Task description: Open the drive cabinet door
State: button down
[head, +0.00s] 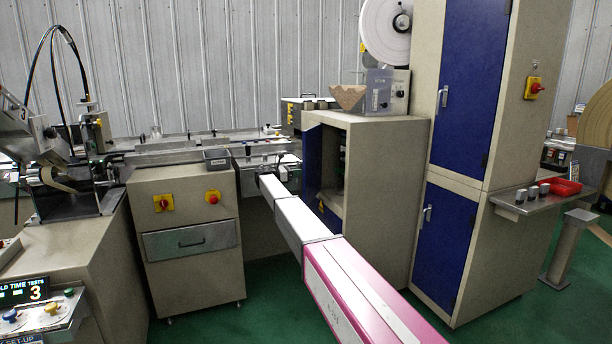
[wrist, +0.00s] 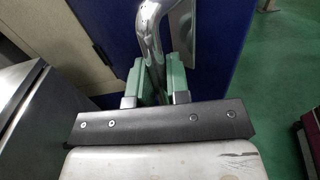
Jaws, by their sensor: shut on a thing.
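The drive cabinet (head: 385,165) is the beige cabinet at the middle of the head view. Its blue door (head: 312,160) stands partly open, with the dark interior showing beside it. In the wrist view the blue door (wrist: 215,65) fills the upper middle and carries a bent chrome handle (wrist: 150,30). My gripper (wrist: 161,82) is shut on this handle, with one green finger on each side of it. In the head view my arm reaches to the left of the door; the fingers and handle cannot be made out there.
A beige unit with a drawer (head: 192,243) stands left of my arm. A tall cabinet with closed blue doors (head: 445,245) stands at the right. A conveyor bench (head: 190,147) runs behind. Green floor (head: 265,285) is clear between the drawer unit and my arm.

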jog(key=w+a, duration=0.7)
jog(key=shift+w, duration=0.3)
jog(key=c, duration=1.1)
grip_release()
jog(key=shift+r, duration=0.1)
